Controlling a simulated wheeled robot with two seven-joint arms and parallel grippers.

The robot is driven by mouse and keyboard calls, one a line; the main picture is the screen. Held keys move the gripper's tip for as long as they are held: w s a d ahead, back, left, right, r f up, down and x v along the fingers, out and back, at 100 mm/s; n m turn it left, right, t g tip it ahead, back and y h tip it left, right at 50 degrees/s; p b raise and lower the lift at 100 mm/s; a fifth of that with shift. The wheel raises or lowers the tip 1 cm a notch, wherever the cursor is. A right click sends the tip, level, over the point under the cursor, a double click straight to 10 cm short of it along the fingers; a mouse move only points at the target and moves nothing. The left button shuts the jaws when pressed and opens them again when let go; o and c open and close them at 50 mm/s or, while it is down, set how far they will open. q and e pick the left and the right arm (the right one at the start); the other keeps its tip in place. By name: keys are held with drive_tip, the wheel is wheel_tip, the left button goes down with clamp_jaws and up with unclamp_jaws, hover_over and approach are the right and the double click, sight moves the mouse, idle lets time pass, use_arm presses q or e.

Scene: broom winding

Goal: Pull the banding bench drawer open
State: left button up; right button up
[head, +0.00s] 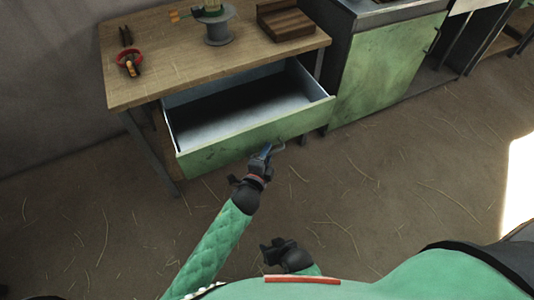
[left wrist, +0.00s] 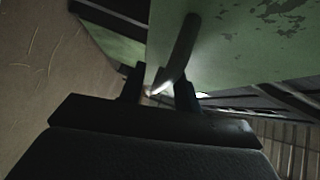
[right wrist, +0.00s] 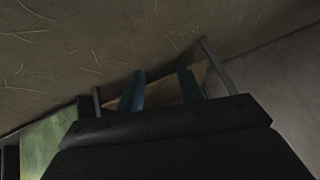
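The banding bench (head: 160,75) stands at the upper left in the head view, and its green-fronted drawer (head: 240,140) is pulled well out, showing an empty pale interior. The drawer handle (head: 276,147) is a bar on the front. My left gripper (head: 265,152) is at this handle. In the left wrist view, the dark handle bar (left wrist: 183,45) runs down between my left gripper's fingers (left wrist: 160,85), which stand apart with a gap beside the bar. My right gripper (head: 272,246) is low, near my body, away from the drawer. Its fingers (right wrist: 162,88) are apart and empty.
A green cabinet (head: 385,75) stands to the right. The floor (head: 370,190) in front is free except for scattered straw.

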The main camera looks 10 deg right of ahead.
use_arm(q)
drive_tip(key=v, duration=0.7)
drive_tip(key=shift+s+a, duration=0.2)
drive_tip(key=shift+s, duration=0.15)
use_arm(e)
wheel_tip(320, 180, down, 2)
drive_tip(key=shift+r, duration=0.1)
